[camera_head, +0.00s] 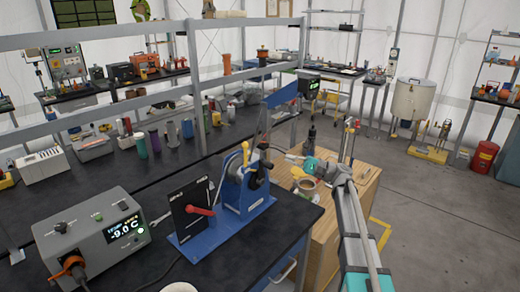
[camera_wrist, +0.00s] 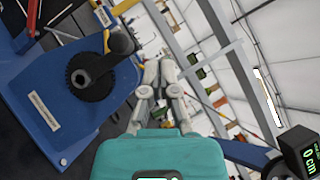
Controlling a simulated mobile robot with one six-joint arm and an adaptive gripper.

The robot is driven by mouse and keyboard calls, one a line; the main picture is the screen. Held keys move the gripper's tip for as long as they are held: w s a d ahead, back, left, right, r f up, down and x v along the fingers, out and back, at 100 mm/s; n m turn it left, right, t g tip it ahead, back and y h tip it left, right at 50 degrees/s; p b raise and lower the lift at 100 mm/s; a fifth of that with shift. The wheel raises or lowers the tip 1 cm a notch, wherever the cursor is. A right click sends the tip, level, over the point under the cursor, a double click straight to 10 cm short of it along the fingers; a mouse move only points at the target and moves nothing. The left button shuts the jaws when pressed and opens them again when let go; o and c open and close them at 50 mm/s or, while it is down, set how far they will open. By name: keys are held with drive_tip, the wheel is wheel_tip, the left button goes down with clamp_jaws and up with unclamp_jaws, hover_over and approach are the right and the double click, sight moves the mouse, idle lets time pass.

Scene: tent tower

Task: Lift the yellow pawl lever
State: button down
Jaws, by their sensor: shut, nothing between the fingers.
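The yellow pawl lever (camera_head: 245,152) stands upright with a ball-shaped tip on the blue winch stand (camera_head: 240,195), beside its dark drum. My gripper (camera_wrist: 160,66) is shut and empty in the wrist view. It is apart from the stand, which fills the left of that view as a blue plate (camera_wrist: 105,110) with a black gear and crank (camera_wrist: 92,75). In the camera_head view my gripper (camera_head: 287,156) is small and partly unclear, just right of the stand.
A black panel with a red handle (camera_head: 200,211) stands left of the winch. A grey controller box (camera_head: 95,245) reading -9.0 C is at the front left. A wooden cabinet (camera_head: 345,205) stands right of the black bench.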

drive_tip(key=shift+a, duration=0.1)
drive_tip(key=p+x, duration=0.3)
drive_tip(key=x, duration=0.7)
drive_tip(key=shift+s+a+r+p, duration=0.45)
drive_tip(key=shift+s+a, duration=0.15)
drive_tip(key=shift+s+a+r+p, duration=0.45)
drive_tip(key=shift+s+a, duration=0.2)
